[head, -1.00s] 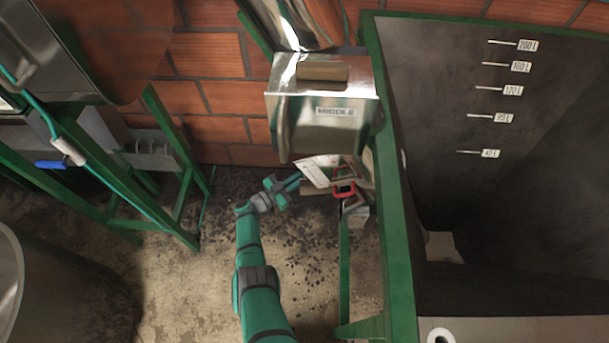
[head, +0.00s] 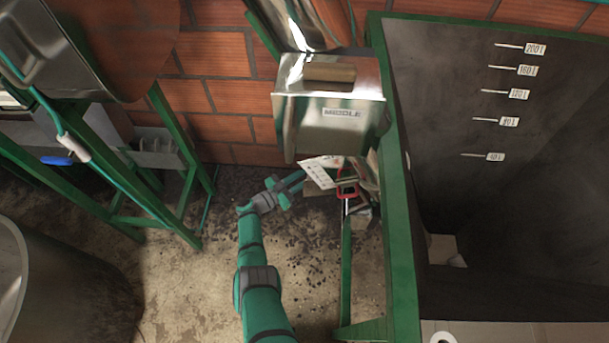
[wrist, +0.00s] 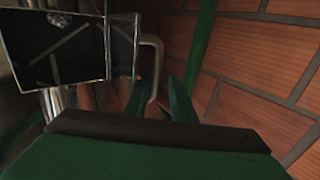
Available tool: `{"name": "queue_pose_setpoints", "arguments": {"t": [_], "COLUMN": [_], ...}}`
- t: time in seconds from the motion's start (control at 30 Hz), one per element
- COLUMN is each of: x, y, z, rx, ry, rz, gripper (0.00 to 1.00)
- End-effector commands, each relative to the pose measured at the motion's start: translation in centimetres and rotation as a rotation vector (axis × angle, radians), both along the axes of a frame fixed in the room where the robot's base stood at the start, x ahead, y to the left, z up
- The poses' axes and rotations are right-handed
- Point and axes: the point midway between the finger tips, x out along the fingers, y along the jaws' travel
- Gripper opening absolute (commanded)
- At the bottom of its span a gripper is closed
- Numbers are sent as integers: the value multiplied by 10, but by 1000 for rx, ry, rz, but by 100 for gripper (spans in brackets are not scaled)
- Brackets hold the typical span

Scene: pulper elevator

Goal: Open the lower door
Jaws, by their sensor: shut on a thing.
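My gripper (head: 296,184) reaches in low beneath the metal box labelled MIDDLE (head: 342,113). In the wrist view the two green fingers of my gripper (wrist: 158,84) are on either side of a grey curved handle (wrist: 156,62) and shut on it. The handle stands out from the right side of a shiny dark metal door (wrist: 78,52), which appears to be the lower door. In the head view the overhanging middle box and a white paper sheet (head: 321,171) hide most of this door and the fingertips.
A large grey tank with level marks (head: 455,110) and a green frame edge (head: 398,200) stands close on the right. A green-framed machine (head: 182,140) is at the left. A brick wall (head: 215,75) rises behind. Bare floor (head: 195,290) lies around my arm.

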Motion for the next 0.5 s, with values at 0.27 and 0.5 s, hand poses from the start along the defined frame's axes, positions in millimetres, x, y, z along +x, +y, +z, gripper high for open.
{"name": "queue_pose_setpoints", "arguments": {"t": [0.27, 0.5], "x": [0, -21], "y": [1, 45], "z": [6, 5], "rx": [9, 4], "ry": [-18, -13], "rz": [-2, 14], "gripper": [17, 17]}}
